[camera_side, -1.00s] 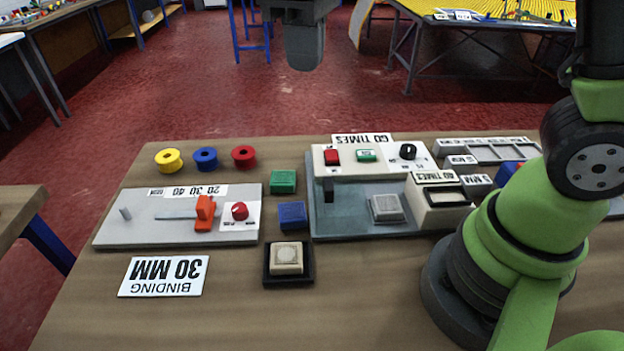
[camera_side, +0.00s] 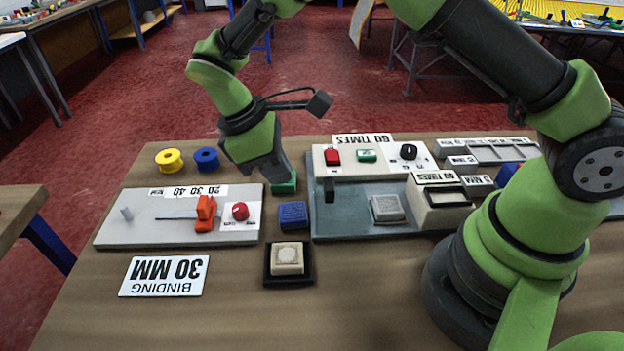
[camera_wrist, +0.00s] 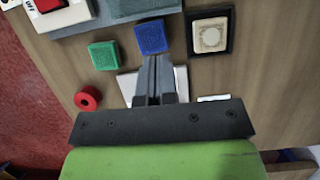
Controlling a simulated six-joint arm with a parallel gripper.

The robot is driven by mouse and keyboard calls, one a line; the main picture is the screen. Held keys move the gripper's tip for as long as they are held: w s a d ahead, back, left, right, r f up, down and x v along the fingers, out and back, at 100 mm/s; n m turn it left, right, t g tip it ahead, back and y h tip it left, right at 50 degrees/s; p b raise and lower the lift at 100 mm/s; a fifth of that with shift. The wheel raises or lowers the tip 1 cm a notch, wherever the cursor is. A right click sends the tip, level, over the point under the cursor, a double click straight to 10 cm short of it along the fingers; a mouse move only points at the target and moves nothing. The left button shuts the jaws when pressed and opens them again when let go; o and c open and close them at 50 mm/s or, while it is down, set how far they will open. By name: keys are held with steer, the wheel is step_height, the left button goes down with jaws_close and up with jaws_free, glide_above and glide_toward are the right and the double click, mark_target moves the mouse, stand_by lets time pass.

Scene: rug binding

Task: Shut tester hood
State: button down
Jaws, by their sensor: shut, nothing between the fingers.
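The tester (camera_side: 340,222) stands right of centre in the side view: a blue-grey base with a white panel behind it. On it are a black upright piece (camera_side: 329,190), a grey pad (camera_side: 386,208) and a cream box with a dark window (camera_side: 446,198). I cannot tell for sure which part is the hood. My gripper (camera_side: 288,180) is shut and empty, pointing down left of the tester, over or beside the green block (camera_side: 284,188), which it partly covers. In the wrist view my gripper (camera_wrist: 152,62) shows its fingers together near the blue block (camera_wrist: 150,37); the tester's edge (camera_wrist: 145,8) is at the top.
The panel has a red switch (camera_side: 332,157), a green button (camera_side: 366,155) and a black knob (camera_side: 408,151). A cream block sits in a black tray (camera_side: 268,275). The binding board (camera_side: 130,235) lies left. Yellow (camera_side: 169,160) and blue (camera_side: 206,159) spools stand behind it.

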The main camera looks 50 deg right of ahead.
mark_target(325, 202)
steer(key=x, duration=0.3)
steer(key=shift+s+d+f, duration=0.15)
steer(key=shift+s+d, duration=0.05)
steer(key=shift+s, duration=0.05)
steer(key=shift+s+d, duration=0.65)
steer(key=shift+d, duration=0.05)
steer(key=shift+s+d, duration=0.55)
steer(key=shift+d, duration=0.1)
steer(key=s+d, duration=0.6)
steer(key=shift+s+d, duration=0.3)
steer(key=shift+s, duration=0.1)
